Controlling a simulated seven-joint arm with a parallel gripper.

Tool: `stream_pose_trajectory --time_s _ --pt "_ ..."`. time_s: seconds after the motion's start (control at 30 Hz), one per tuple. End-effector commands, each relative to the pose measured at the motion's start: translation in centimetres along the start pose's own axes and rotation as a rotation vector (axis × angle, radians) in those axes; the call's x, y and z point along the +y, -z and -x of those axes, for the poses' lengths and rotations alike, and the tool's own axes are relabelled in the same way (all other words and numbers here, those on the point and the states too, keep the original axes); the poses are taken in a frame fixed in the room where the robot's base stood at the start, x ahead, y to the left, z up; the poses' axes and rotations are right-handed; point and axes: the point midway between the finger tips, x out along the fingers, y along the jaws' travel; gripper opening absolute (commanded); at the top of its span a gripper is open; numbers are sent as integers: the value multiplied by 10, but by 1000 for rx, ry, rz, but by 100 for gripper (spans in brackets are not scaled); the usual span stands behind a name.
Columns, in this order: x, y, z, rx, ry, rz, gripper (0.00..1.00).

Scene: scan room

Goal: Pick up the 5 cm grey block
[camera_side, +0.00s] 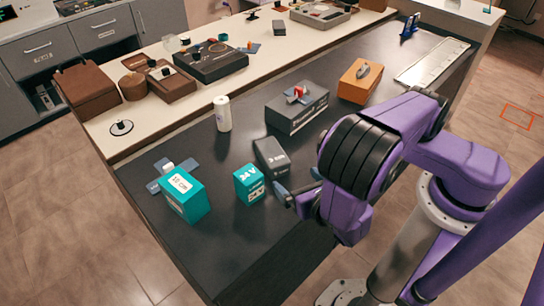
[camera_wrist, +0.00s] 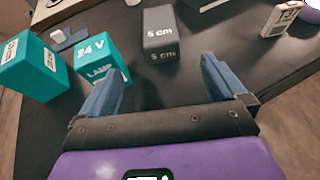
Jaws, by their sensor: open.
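The grey block (camera_side: 270,157) stands on the dark work surface. In the wrist view the grey block (camera_wrist: 160,30) shows "5 cm" on its top and front faces. My gripper (camera_side: 300,182) is low over the surface, close to the block on its lower right in the side view. In the wrist view my gripper (camera_wrist: 163,68) has its two blue fingers spread wide with nothing between them. The block lies beyond the fingertips, roughly in line with the gap. My arm hides part of the surface in the side view.
A teal "24 V lamp" box (camera_side: 249,184) stands close left of the block, near one finger. A larger teal box (camera_side: 183,193), a white cylinder (camera_side: 222,113), a bigger dark box (camera_side: 297,106) and an orange box (camera_side: 360,80) stand around. A small pale box (camera_wrist: 281,18) is at right.

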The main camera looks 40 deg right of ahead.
Motion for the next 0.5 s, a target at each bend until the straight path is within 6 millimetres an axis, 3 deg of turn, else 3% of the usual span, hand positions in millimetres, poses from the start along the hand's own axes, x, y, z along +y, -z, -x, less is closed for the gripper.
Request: stream_pose_trajectory --time_s 0.3,0.5 --pt "-2 0 -61 0 9 -5 98" --pt "-1 0 -87 1 4 -5 98"
